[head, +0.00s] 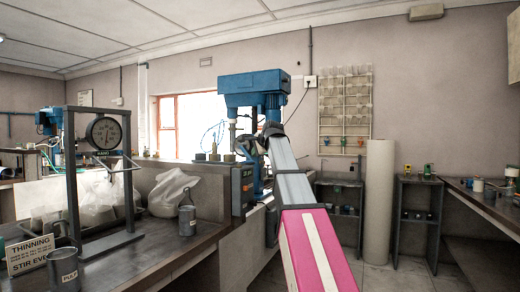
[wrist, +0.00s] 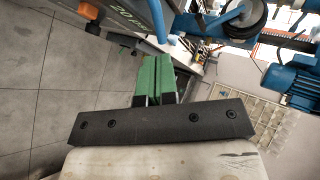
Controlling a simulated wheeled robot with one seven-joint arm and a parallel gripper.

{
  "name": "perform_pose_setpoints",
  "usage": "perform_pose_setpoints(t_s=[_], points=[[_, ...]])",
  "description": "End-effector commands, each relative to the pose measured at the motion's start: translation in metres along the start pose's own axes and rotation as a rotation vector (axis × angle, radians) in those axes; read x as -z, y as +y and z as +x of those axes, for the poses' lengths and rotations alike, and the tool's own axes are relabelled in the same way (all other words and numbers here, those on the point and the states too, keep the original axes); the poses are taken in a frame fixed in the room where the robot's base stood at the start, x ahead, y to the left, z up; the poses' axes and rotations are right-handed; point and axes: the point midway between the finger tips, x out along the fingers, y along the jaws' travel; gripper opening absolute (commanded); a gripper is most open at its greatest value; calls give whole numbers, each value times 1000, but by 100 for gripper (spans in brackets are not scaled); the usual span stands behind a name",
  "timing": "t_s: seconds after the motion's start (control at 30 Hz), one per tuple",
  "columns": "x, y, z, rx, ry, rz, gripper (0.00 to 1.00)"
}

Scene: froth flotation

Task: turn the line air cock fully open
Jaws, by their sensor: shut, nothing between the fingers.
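My gripper (wrist: 158,62) shows in the wrist view with its two green fingers together and nothing between them. In the head view my arm reaches up to the blue flotation machine (head: 250,88), and the fingers are hidden there. I cannot make out the line air cock for certain in either view. In the wrist view a pale blue bar (wrist: 158,18) and a dark panel with green figures (wrist: 128,14) lie just beyond the fingertips. I cannot tell whether the fingers touch anything.
A control box (head: 243,190) is mounted beside the machine. A bench at left holds a dial scale (head: 104,133), a metal mug (head: 63,269) and a thinning sign (head: 30,254). A tall pale roll (head: 378,200) stands at right. Tiled floor (wrist: 45,90) is clear at left in the wrist view.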

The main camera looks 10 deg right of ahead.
Motion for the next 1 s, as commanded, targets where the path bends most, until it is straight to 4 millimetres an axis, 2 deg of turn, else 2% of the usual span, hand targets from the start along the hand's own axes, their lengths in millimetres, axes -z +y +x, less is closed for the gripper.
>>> perform_pose_setpoints(t_s=[0.03,0.2,0.4,1.0], points=[[1,-1,12,-2,-1,0,0],[1,-1,38,-1,0,0,0],[0,0,57,0,0,-1,0],[1,0,62,0,-12,-8,0]])
